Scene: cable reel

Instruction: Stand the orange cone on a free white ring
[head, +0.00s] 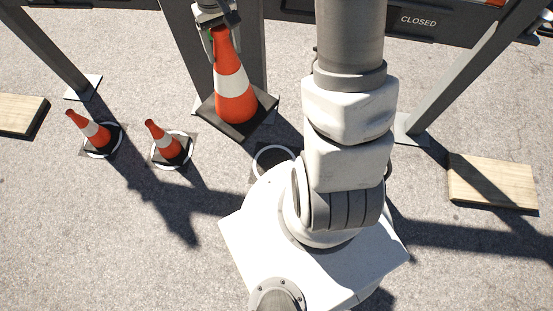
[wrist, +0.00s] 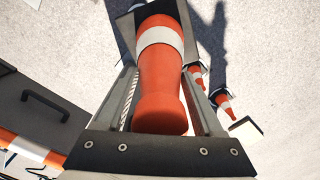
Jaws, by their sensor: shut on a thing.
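An orange cone (head: 232,82) with a white band and a dark square base hangs upright in my gripper (head: 218,28), above the ground. In the wrist view the cone (wrist: 160,75) lies between the two fingers of my gripper (wrist: 162,105), which are shut on its upper part. A white ring (head: 273,160) on the ground, partly hidden by my own body, has no cone on it. Two more orange cones, the left cone (head: 88,128) and the middle cone (head: 163,140), stand on their own white rings.
A dark barrier with a CLOSED sign (head: 418,21) crosses the back on grey posts. Wooden boards lie at the left (head: 20,115) and right (head: 492,181). The grey ground in front of the standing cones is clear.

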